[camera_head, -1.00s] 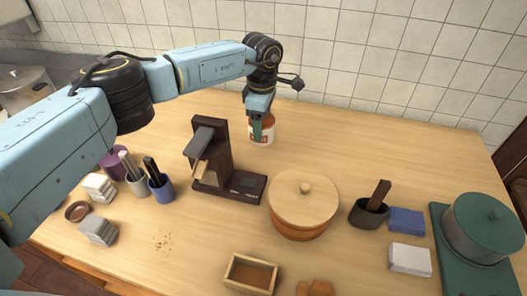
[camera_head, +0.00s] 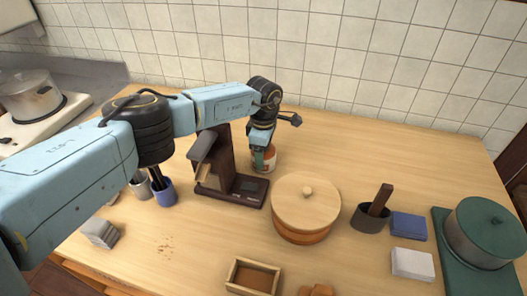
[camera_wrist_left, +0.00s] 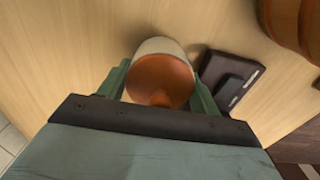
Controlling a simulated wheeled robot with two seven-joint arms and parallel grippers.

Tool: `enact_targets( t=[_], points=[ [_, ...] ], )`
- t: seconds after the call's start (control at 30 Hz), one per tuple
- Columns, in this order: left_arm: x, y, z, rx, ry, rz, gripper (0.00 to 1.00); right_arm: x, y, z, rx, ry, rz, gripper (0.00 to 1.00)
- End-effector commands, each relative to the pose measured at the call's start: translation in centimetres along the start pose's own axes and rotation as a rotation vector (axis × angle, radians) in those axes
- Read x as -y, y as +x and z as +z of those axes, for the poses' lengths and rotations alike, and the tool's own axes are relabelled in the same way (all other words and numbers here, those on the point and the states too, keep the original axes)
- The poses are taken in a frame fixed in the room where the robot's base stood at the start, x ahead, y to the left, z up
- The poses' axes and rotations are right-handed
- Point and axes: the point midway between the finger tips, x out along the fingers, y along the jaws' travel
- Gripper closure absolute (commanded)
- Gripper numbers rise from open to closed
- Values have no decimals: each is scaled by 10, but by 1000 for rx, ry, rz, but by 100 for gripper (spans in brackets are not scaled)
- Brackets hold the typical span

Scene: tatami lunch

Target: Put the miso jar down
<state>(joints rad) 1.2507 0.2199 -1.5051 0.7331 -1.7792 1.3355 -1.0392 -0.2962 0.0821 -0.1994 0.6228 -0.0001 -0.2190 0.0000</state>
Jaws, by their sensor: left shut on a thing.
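The miso jar (camera_head: 266,163) is a small white-labelled jar with orange-brown contents, at the back of the wooden table, behind the dark brown stand. My left gripper (camera_head: 262,158) reaches down on it from above and is shut on it. In the left wrist view the jar (camera_wrist_left: 160,80) sits between the two green fingers (camera_wrist_left: 160,88), one on each side. The jar looks upright and at or very near the table top; I cannot tell whether its base touches. My right gripper is not in view.
The dark brown stand (camera_head: 240,188) is close in front of the jar. A round wooden lidded tub (camera_head: 304,236) stands to the right front. A blue cup (camera_head: 163,192) is at the left. The table (camera_head: 365,150) right of the jar is clear.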

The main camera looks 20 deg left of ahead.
Motion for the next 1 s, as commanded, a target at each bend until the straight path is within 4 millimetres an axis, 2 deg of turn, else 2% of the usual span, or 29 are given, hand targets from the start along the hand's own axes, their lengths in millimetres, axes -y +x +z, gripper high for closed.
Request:
enact_targets(
  t=[0.07, 0.1, 0.23, 0.63, 0.77, 1.0],
  points=[
    [0, 3, 0, 1, 0, 1, 78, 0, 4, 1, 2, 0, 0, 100],
    [0, 2, 0, 0, 0, 0, 31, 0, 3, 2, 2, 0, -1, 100],
    [0, 2, 0, 0, 0, 0, 15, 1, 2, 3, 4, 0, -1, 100],
    [0, -4, 0, 0, 0, 0, 15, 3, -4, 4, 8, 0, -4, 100],
    [-1, -27, 0, 1, 2, 3, 15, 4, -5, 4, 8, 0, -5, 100],
    [-1, -80, 0, 1, 1, 4, 15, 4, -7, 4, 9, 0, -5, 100]
  ],
)
